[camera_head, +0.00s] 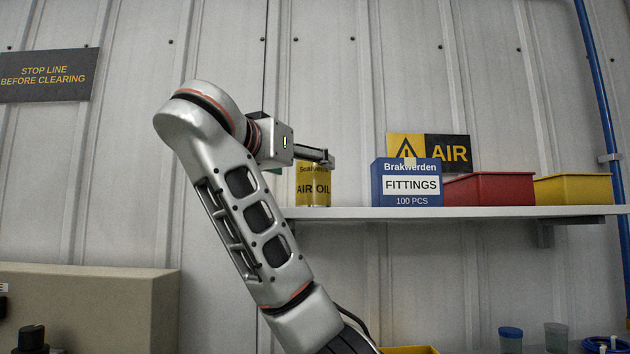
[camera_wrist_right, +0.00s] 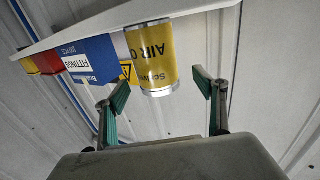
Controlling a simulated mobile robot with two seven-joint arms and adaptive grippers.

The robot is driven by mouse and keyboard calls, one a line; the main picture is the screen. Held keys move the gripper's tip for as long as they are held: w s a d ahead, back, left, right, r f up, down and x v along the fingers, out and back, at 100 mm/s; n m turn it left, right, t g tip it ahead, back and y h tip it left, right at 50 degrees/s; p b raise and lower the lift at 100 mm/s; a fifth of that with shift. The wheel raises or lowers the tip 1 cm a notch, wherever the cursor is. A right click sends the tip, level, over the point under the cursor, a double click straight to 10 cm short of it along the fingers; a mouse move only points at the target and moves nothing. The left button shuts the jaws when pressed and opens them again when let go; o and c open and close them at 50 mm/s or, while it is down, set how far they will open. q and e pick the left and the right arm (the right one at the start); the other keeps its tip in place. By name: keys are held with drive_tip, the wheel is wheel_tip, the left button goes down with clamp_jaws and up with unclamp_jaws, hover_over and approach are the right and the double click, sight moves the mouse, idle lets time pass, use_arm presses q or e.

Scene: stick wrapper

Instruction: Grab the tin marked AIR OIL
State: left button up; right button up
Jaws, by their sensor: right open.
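The AIR OIL tin (camera_head: 313,188) is yellow with metal rims and stands upright near the left end of the wall shelf. In the right wrist view, which is upside down, the tin (camera_wrist_right: 152,55) shows between and beyond my fingertips. My right gripper (camera_head: 326,158) is at the height of the tin's top in the head view and hides part of its upper edge. In the wrist view my right gripper (camera_wrist_right: 162,92) is open and empty, with green-padded fingers spread wider than the tin. Neither finger visibly touches it. My left gripper is not in view.
A blue FITTINGS box (camera_head: 406,183) stands right of the tin across a gap. A red bin (camera_head: 489,188) and a yellow bin (camera_head: 573,189) sit farther right on the shelf (camera_head: 470,212). An AIR warning sign (camera_head: 450,150) is on the wall behind.

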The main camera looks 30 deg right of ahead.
sight(313, 173)
drive_tip(key=shift+w+d, duration=0.15)
drive_tip(key=shift+d, duration=0.25)
drive_tip(key=x, duration=0.1)
drive_tip(key=p+x, duration=0.2)
drive_tip(key=x, duration=0.1)
drive_tip(key=shift+d+f, duration=0.1)
drive_tip(key=shift+f, duration=0.2)
drive_tip(key=shift+d, duration=0.2)
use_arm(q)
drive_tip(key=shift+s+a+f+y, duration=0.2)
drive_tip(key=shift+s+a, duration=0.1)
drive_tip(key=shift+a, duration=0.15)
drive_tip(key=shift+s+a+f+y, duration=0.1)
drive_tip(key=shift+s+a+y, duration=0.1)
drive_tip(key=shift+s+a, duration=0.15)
use_arm(e)
drive_tip(key=shift+a, duration=0.1)
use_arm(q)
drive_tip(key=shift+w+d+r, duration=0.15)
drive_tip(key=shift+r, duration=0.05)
use_arm(e)
drive_tip(key=c, duration=1.6)
